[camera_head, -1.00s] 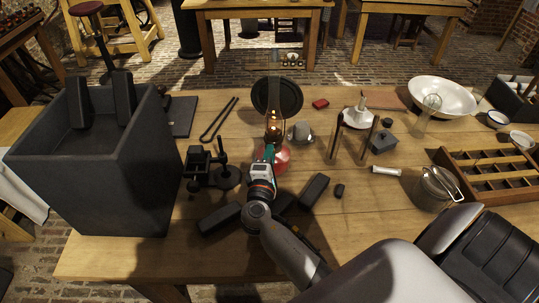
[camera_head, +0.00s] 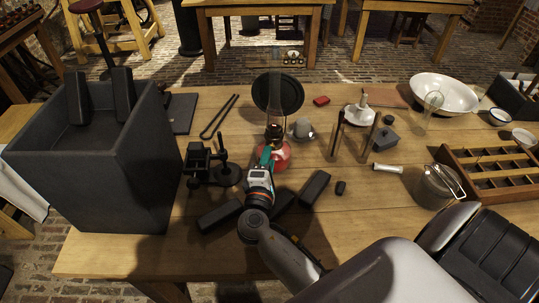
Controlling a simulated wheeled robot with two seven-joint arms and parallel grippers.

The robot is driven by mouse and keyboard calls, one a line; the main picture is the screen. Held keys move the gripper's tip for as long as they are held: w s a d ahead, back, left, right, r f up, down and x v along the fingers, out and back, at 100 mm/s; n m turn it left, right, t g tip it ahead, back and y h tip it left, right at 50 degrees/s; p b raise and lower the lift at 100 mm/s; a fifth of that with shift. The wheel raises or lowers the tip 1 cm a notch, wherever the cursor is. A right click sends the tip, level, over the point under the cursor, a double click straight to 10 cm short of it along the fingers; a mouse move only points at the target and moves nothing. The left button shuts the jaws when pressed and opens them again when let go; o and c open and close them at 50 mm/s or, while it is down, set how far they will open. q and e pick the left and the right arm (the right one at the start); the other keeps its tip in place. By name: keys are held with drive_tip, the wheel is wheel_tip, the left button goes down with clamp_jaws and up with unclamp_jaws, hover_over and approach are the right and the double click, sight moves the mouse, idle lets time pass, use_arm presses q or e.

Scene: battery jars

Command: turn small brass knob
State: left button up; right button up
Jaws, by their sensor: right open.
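A lamp with a red base (camera_head: 283,157) and a glass chimney (camera_head: 274,131) stands near the middle of the wooden table. Its chimney looks dark, with no bright flame. The small brass knob cannot be made out; my gripper and its teal part cover the front left of the lamp. My right gripper (camera_head: 266,157) is open, right in front of the lamp's base. Whether its fingertips touch the lamp cannot be told. My left gripper is not in view.
A large dark open box (camera_head: 130,165) stands at left. A black clamp stand (camera_head: 205,168) is left of the lamp, a white cup (camera_head: 302,127) right of it. Dark blocks (camera_head: 315,187) lie around my right arm. A compartment tray (camera_head: 500,170) is at right.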

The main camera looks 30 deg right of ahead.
drive_tip(key=b+v, duration=0.1)
drive_tip(key=v, duration=0.8)
drive_tip(key=shift+b, duration=0.4)
